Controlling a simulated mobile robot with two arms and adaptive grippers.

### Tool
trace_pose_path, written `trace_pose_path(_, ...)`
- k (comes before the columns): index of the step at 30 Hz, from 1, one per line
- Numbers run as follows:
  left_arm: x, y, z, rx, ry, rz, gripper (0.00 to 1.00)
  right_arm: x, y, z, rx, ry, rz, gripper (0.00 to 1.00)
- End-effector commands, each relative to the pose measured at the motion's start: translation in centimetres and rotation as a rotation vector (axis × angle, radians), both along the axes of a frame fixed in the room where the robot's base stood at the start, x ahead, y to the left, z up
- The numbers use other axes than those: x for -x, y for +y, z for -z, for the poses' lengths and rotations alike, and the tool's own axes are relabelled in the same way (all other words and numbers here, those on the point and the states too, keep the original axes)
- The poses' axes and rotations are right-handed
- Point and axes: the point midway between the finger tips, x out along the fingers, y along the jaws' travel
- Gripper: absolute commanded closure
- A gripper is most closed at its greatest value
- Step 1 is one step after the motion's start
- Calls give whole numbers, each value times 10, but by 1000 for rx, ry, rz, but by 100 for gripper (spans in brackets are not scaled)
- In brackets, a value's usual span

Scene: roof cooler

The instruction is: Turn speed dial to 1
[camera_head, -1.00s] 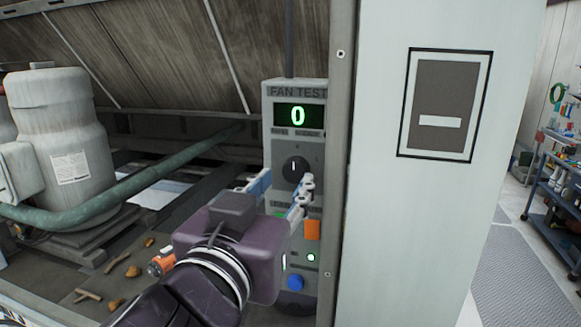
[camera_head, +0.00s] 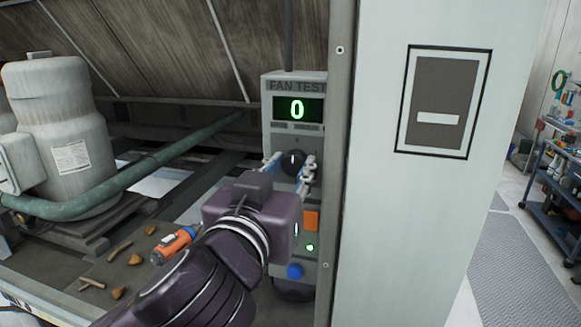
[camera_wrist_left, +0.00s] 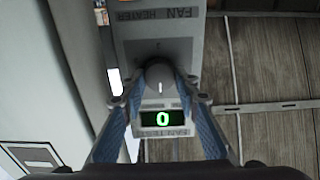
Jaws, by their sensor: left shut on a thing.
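The speed dial (camera_head: 294,160) is a dark round knob on the grey FAN TEST panel (camera_head: 266,125), under a display (camera_head: 298,109) showing a green 0. My left gripper (camera_head: 290,168) has its fingers on either side of the dial and is shut on it. In the left wrist view the dial (camera_wrist_left: 160,79) sits between the blue-grey fingertips (camera_wrist_left: 159,82), with its white mark pointing toward the display (camera_wrist_left: 163,119). The fingers and hand hide part of the panel below the dial. My right gripper is not in view.
Below the dial are an orange switch (camera_head: 311,220), a green light (camera_head: 309,247) and a blue button (camera_head: 295,271). A pale pillar (camera_head: 385,220) stands close on the right. A green pipe (camera_head: 130,185) and a grey motor (camera_head: 60,125) are on the left.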

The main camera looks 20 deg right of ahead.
Motion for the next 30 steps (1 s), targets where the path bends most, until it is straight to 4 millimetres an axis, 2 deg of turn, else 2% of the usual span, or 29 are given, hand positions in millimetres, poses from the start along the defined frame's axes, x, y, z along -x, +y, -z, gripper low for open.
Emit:
trace_pose_path(11,0,0,0,-86,-59,-1,95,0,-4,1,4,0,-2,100)
trace_pose_path(30,1,-2,0,-558,-379,0,95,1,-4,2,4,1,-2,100)
